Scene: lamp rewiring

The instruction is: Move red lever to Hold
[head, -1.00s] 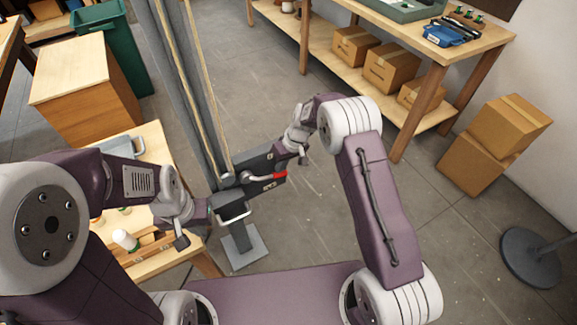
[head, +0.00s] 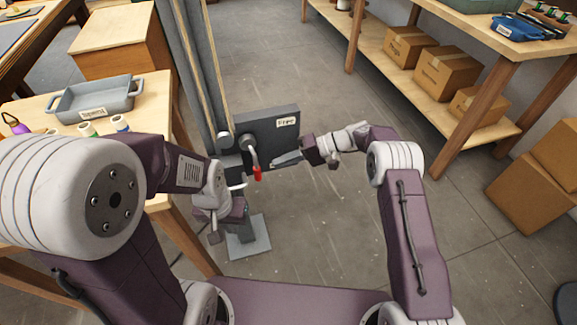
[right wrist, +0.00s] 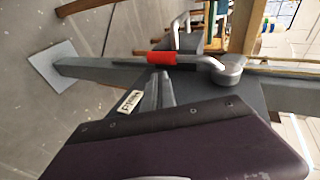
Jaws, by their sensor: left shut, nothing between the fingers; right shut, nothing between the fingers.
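The red lever (head: 257,173) is on a dark plate (head: 288,143) on the post, its red grip pointing down from the round pivot and slightly to the right. A label reading "Free" (head: 286,122) is on the plate's upper right. In the right wrist view, the red grip (right wrist: 162,58) lies just past my fingertips, and a lower label (right wrist: 130,101) seems to read "Hold". My right gripper (head: 274,162) is shut and empty just right of the grip; whether it touches is unclear. My left gripper (head: 214,237) is shut and empty, low left of the lever.
A wooden table with a grey tray (head: 95,97) and several small bottles stands left. A shelf bench with cardboard boxes (head: 445,75) is at the right. The post's base plate (head: 249,238) is on the floor. The floor between post and shelf is clear.

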